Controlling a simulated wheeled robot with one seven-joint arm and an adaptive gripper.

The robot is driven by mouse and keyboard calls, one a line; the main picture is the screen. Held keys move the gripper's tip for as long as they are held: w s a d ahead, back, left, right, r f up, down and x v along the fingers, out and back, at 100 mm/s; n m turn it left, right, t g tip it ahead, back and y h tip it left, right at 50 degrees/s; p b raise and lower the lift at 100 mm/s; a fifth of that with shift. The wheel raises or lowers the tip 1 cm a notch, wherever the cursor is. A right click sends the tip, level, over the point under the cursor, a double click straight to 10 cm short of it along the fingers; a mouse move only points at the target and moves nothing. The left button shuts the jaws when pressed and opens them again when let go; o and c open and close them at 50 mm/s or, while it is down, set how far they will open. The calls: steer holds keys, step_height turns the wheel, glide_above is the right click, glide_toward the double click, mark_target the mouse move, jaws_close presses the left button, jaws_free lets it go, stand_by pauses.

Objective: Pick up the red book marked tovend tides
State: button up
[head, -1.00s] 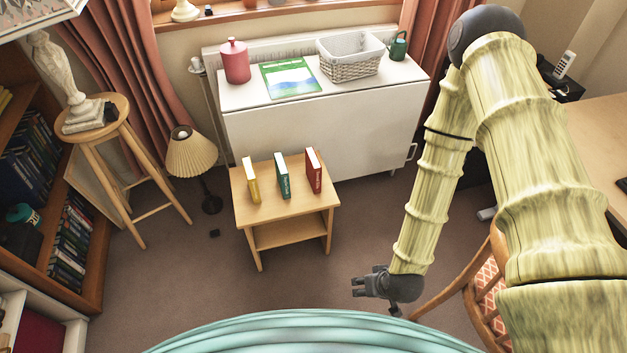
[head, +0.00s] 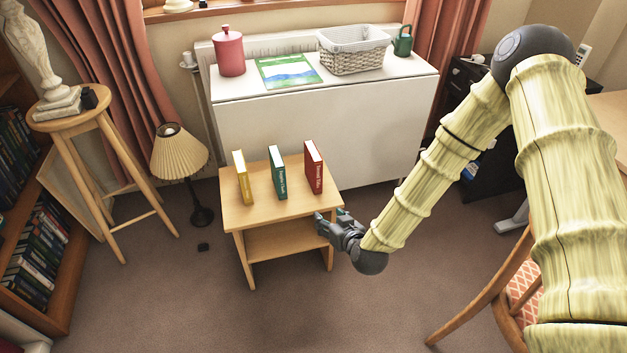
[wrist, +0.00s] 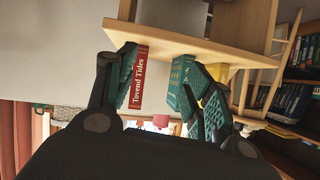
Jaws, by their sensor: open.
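The red book (head: 314,168) stands upright at the right end of the row on the small wooden table (head: 240,216). In the wrist view, which is upside down, the red book (wrist: 138,82) shows its spine reading "Tovend Tides". It appears between my fingers, close to the left one. My gripper (head: 328,221) is open and empty, low by the table's front right corner and below the book. In the wrist view, my gripper (wrist: 155,80) has its fingers spread, the right one partly covering the green book (wrist: 182,72).
A green book (head: 278,174) and a yellow book (head: 243,178) stand left of the red one, with gaps between. A white cabinet (head: 370,130) is behind the table, a lamp (head: 180,150) to its left. A chair (head: 510,285) stands at the right. Floor in front is clear.

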mark_target(319, 171)
steer(key=w+r+t+b, duration=0.1)
steer(key=w+b, duration=0.2)
steer(key=w, duration=0.1)
steer(key=w+a+r+t+b, duration=0.1)
steer(key=w+t+b, duration=0.1)
steer(key=w+b, duration=0.1)
steer(key=w+r+t+b, duration=0.1)
steer(key=w+t+b, duration=0.1)
steer(key=w+b, duration=0.2)
steer(key=shift+w+a+y+b, duration=0.3)
steer(key=shift+a+b, duration=0.05)
steer(key=shift+b, duration=0.2)
steer(key=shift+w+r+t, duration=0.3)
steer(key=shift+w+r, duration=0.05)
steer(key=shift+w, duration=0.05)
steer(key=b+x, duration=0.1)
steer(key=x, duration=0.4)
steer(key=shift+w+a+b, duration=0.1)
steer(key=shift+b, duration=0.2)
steer(key=b+x, duration=0.1)
steer(key=x, duration=0.1)
steer(key=b+x, duration=0.1)
steer(key=x, duration=0.2)
steer(key=shift+w+f, duration=0.2)
steer(key=shift+f, duration=0.05)
jaws_close()
